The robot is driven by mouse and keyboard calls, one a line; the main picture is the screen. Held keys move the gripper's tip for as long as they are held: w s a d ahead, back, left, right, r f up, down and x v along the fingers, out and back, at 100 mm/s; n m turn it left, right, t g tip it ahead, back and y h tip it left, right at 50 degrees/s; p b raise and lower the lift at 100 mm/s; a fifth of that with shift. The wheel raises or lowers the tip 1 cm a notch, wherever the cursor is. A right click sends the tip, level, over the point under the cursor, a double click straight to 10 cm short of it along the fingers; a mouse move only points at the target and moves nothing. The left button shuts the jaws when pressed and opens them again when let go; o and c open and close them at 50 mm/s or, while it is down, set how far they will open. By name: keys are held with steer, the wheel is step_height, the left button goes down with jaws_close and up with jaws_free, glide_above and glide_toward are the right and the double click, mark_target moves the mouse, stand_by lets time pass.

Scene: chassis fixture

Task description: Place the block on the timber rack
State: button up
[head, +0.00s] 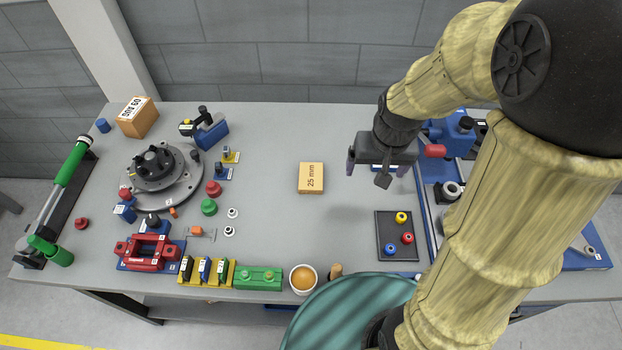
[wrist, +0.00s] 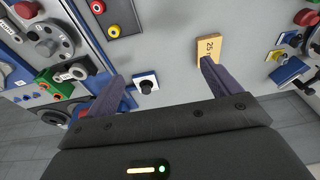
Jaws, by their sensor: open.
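A tan wooden block (head: 311,178) marked "25 mm" lies flat near the middle of the grey bench. It also shows in the wrist view (wrist: 210,46), where the right finger overlaps its lower edge. My gripper (head: 377,168) is above the bench, to the right of the block and apart from it. In the wrist view my gripper (wrist: 160,72) has its two fingers spread, with nothing held between them. I cannot pick out a timber rack with certainty in either view.
A dark tray (head: 398,250) with coloured knobs is at the right front. A labelled tan box (head: 138,117), a round grey fixture (head: 160,178) and a red vise (head: 148,252) stand at the left. A cup (head: 303,279) is at the front edge. Bench around the block is clear.

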steer(key=w+a+f+g+b, duration=0.1)
steer(key=w+a+f+b, duration=0.1)
steer(key=w+a, duration=0.55)
steer(key=g+b, duration=0.1)
glide_above(310, 172)
steer(key=shift+f, duration=0.95)
step_height(310, 172, down, 12)
steer(key=shift+f+p, duration=0.1)
steer(key=shift+p, duration=0.8)
steer(key=shift+f, duration=0.1)
